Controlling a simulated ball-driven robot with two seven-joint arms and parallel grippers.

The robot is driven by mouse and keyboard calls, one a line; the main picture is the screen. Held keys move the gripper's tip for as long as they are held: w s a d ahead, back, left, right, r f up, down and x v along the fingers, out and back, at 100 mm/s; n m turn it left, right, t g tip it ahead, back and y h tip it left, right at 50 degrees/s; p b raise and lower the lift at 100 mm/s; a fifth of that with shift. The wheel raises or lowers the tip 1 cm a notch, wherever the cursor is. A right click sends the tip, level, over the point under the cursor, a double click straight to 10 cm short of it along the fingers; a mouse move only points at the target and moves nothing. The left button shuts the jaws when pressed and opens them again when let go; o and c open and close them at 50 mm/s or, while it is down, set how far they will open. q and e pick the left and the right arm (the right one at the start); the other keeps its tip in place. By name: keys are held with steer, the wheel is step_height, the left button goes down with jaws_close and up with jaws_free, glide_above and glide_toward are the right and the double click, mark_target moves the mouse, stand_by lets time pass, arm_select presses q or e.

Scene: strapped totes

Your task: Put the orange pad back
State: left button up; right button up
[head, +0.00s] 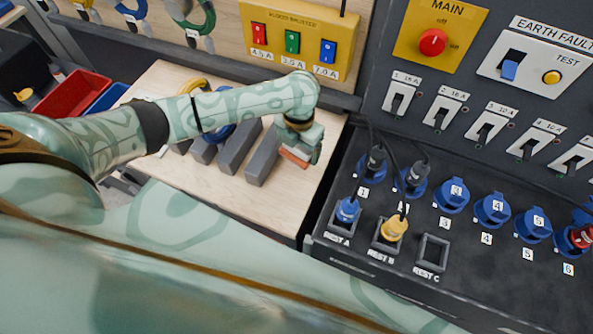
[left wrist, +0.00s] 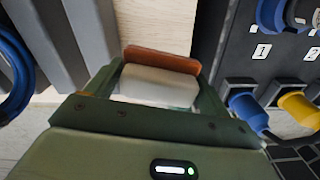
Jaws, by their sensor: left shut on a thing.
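My left gripper (head: 303,142) reaches over the right side of the wooden tabletop, pointing down. It is shut on the orange pad (head: 294,157), whose orange edge shows below the fingers. In the left wrist view the orange pad (left wrist: 162,61) sticks out beyond a pale block (left wrist: 158,86) that sits between the fingers of my left gripper (left wrist: 155,92). The pale block seems to be part of the pad. Whether the pad touches the tabletop I cannot tell. My right gripper is not in view.
Grey blocks (head: 263,156) stand on the wooden tabletop (head: 240,205) just left of the pad. Blue cable (head: 218,133) lies behind them. To the right is a dark panel with blue sockets (head: 452,196), a blue plug (head: 347,209) and a yellow plug (head: 394,229). The tabletop's front is clear.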

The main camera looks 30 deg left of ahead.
mark_target(297, 175)
arm_select(q)
steer(key=shift+s+f+m, duration=0.1)
steer(key=shift+f+m, duration=0.05)
steer(key=shift+m, duration=0.45)
steer(key=shift+a+f, duration=0.1)
steer(key=shift+f, duration=0.25)
steer(key=shift+m, duration=0.3)
step_height(297, 175, down, 10)
steer(key=b, duration=0.2)
steer(key=shift+r+b, duration=0.1)
steer(key=shift+b, duration=0.25)
steer(key=o, duration=0.9)
